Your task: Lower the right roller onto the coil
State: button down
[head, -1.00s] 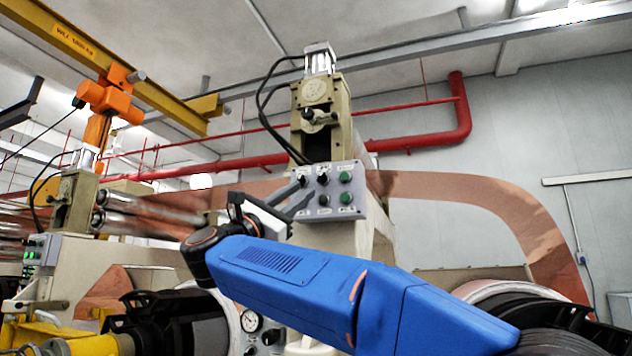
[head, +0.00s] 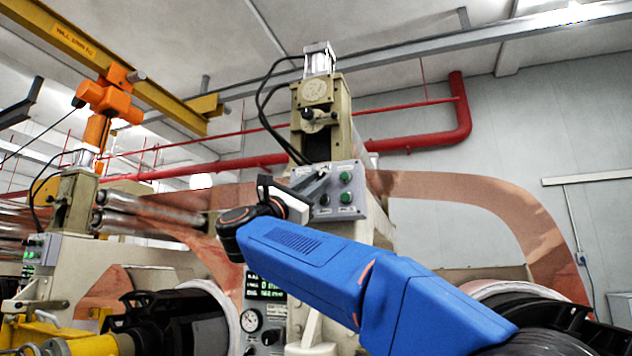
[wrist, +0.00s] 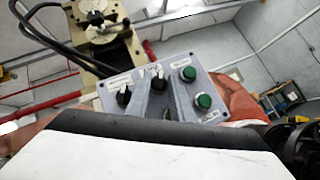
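The grey control box (head: 336,208) is fixed to the cream machine post; it also shows in the wrist view (wrist: 200,117). It carries black selector knobs, one at upper left (wrist: 123,96) and one at upper middle (wrist: 158,82), and two green buttons, upper (wrist: 189,74) and lower (wrist: 204,101). Its labels are too small to read. My gripper (head: 318,183) is in front of the box. In the wrist view its two grey fingers (wrist: 168,92) appear apart, with a small dark part of the panel between them. Whether they touch the panel is unclear.
A coil end with a pale rim (head: 505,289) is at lower right. A gauge (head: 250,320) and a lit display (head: 270,287) are below the box. A red pipe (head: 463,110) runs behind.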

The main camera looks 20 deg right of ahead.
jog(key=shift+s+d+n+t, duration=0.1)
jog(key=shift+n+t, duration=0.4)
jog(key=shift+n, duration=0.1)
jog(key=n+t+y, duration=0.2)
jog(key=n+t, duration=0.1)
jog(key=n, duration=0.1)
jog(key=n+t+y, duration=0.2)
jog(key=n+t, duration=0.1)
jog(key=n, duration=0.1)
jog(key=n+t+y, duration=0.3)
jog(key=n, duration=0.1)
jog(key=shift+s+d, duration=0.3)
jog(key=n+t+y, duration=0.1)
jog(key=n+y, duration=0.4)
jog(key=n, duration=0.1)
jog(key=n+t+y, duration=0.2)
jog(key=n+y, duration=0.4)
jog(key=shift+s+d+n, duration=0.1)
jog(key=shift+d+n, duration=0.1)
jog(key=shift+n, duration=0.1)
jog(key=shift+n+y, duration=0.3)
jog(key=c, duration=1.9)
grip_release()
jog(key=v, duration=1.7)
jog(key=shift+f, duration=0.2)
